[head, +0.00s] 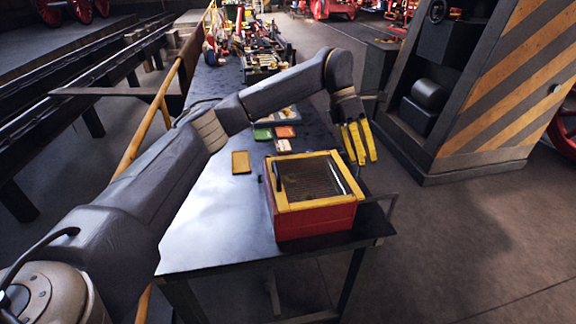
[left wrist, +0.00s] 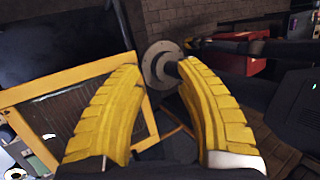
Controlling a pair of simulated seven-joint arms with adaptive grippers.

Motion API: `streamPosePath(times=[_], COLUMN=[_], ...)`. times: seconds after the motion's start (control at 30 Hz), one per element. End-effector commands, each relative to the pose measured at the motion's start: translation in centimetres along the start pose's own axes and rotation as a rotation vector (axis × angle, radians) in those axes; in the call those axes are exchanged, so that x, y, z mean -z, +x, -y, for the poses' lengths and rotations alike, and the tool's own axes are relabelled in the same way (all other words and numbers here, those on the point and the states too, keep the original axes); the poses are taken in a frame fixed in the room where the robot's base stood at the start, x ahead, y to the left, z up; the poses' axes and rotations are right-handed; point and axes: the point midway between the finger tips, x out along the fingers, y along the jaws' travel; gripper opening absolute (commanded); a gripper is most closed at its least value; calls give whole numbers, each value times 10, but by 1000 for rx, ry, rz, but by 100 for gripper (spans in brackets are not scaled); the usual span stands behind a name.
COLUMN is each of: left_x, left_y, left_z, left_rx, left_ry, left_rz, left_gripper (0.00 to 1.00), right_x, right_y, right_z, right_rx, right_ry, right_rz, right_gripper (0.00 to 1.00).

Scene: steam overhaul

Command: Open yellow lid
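A red box (head: 315,222) stands near the front right edge of the dark table. Its lid (head: 325,202) has a yellow frame around a brown, slatted-looking middle and appears to lie flat on top. A dark bar shows at its left side and a pale bar at its right. The yellow-framed lid (left wrist: 82,78) also shows at the left of the left wrist view. My left gripper (head: 361,158), with yellow fingers pointing down, is just beyond the box's back right corner. In the left wrist view its fingers (left wrist: 158,70) are apart with nothing clearly held. My right gripper is not in view.
The table (head: 205,235) is bare to the left of the box. A yellow block (head: 241,162) and small green (head: 262,134) and orange (head: 285,132) pieces lie behind it. A striped machine cabinet (head: 500,90) stands at the right, across open floor.

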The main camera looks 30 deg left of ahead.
Motion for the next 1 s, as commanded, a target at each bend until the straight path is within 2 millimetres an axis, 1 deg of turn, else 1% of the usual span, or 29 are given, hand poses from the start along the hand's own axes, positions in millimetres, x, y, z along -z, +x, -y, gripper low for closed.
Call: streamPosePath(times=[0.03, 0.07, 0.1, 0.17, 0.2, 0.33, 0.4, 0.5, 0.6, 0.73, 0.87, 1.0], left_x=[22, 35, 52, 78, 95, 144, 165, 188, 203, 211, 212, 213], left_y=[-30, -45, -64, -91, -109, -156, -174, -194, -204, -208, -199, -182], left_z=[-20, -30, -40, -54, -62, -77, -81, -84, -86, -87, -88, -90], left_rx=[-40, -58, -79, -108, -122, -149, -154, -153, -150, -148, -147, -146], left_ry=[-172, -275, -411, -610, -736, -1095, -1249, -1414, -1517, -1575, -1582, -1579], left_rz=[-9, -14, -18, -16, -11, 12, 26, 41, 51, 57, 55, 53], left_gripper=[34, 34, 34, 34, 34, 34, 34, 34, 34, 34, 34, 34], right_x=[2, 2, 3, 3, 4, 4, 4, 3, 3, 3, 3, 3], right_y=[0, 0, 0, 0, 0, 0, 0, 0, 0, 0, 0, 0], right_z=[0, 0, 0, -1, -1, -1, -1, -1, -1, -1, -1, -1], right_rx=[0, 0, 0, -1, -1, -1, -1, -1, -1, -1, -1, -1], right_ry=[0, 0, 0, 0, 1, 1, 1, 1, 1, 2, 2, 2], right_rz=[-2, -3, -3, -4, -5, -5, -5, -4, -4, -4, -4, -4], right_gripper=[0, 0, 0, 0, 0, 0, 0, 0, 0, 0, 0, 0])
